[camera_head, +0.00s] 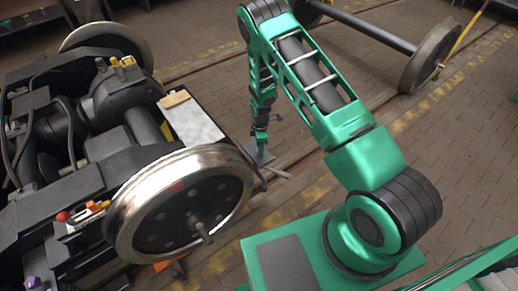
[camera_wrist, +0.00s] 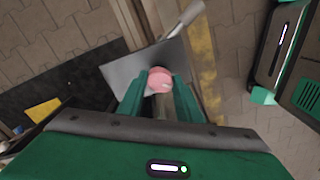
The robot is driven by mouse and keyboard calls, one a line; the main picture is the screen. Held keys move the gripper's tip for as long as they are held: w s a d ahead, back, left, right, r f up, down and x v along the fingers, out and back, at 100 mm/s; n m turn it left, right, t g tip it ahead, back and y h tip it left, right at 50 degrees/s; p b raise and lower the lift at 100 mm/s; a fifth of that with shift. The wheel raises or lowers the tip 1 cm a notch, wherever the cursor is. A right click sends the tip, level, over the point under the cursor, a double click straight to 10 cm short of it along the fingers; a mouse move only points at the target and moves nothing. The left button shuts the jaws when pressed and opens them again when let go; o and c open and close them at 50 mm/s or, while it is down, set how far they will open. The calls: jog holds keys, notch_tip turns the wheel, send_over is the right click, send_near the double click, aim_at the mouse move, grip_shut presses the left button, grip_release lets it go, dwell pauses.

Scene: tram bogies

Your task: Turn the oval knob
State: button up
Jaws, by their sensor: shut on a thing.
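The oval knob (camera_wrist: 160,77) is pink and shows in the wrist view between my fingertips, in front of a flat grey plate (camera_wrist: 125,73). My gripper (camera_wrist: 158,84) has its two green fingers on either side of the knob and is shut on it. In the head view, my gripper (camera_head: 261,150) points down at the floor, low over the grey plate (camera_head: 249,146). The knob is hidden there behind the gripper. Its turn angle cannot be told.
A bogie with a large steel wheel (camera_head: 180,205) stands to the left, with a light flat panel (camera_head: 192,120) on it. A loose wheelset (camera_head: 428,58) lies at the back right. Rails and paved floor (camera_head: 455,130) surround the plate.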

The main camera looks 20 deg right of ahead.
jog(key=shift+w, duration=0.1)
dwell(0.5)
jog(key=o, duration=1)
jog(key=shift+o, duration=0.2)
jog(key=shift+r, duration=0.1)
notch_tip(320, 180, up, 11)
jog(key=shift+f, duration=0.2)
